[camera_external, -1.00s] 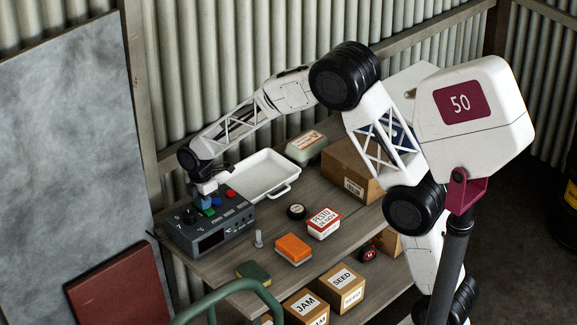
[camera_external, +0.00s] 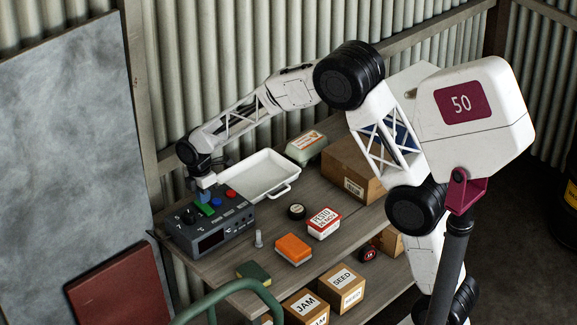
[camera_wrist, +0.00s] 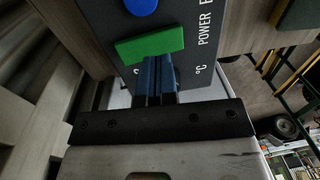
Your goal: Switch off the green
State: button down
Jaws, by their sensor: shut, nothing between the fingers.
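The green switch (camera_external: 205,210) is on top of a dark grey control box (camera_external: 212,233) at the left end of the shelf top. In the wrist view the green switch (camera_wrist: 150,45) shows as a flat bar, tilted slightly in the picture. My gripper (camera_external: 203,195) is over the box at the green switch. In the wrist view its blue fingers (camera_wrist: 156,58) are shut together, empty, with their tips at the bar's lower edge. I cannot tell whether they touch it.
A blue button (camera_external: 216,202) and a red button (camera_external: 231,193) sit beside the green switch. A white tray (camera_external: 290,190) stands behind the box. A grey bolt (camera_external: 258,239) and an orange sponge (camera_external: 293,247) lie to the right.

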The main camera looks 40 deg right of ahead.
aim_at(210, 211)
notch_tip(210, 211, up, 12)
jog(key=s, duration=0.1)
jog(key=shift+s, duration=0.35)
jog(key=shift+r, duration=0.1)
dwell(0.3)
jog(key=s+d+r+m+t, duration=0.1)
jog(key=s+d+r+m, duration=0.4)
jog(key=s, duration=0.6)
jog(key=s+d+r+m+t, duration=0.1)
jog(key=s+d+r+m, duration=0.45)
jog(key=s, duration=0.55)
jog(key=s+d+f+m, duration=0.1)
jog(key=s+d+m, duration=0.3)
jog(key=s, duration=0.8)
jog(key=s+d+m+t, duration=0.1)
jog(key=s+d+m, duration=0.2)
jog(key=s, duration=1)
jog(key=shift+s+d+f+m+t, duration=0.25)
jog(key=shift+d+f+m+t, duration=0.1)
jog(key=shift+d, duration=0.55)
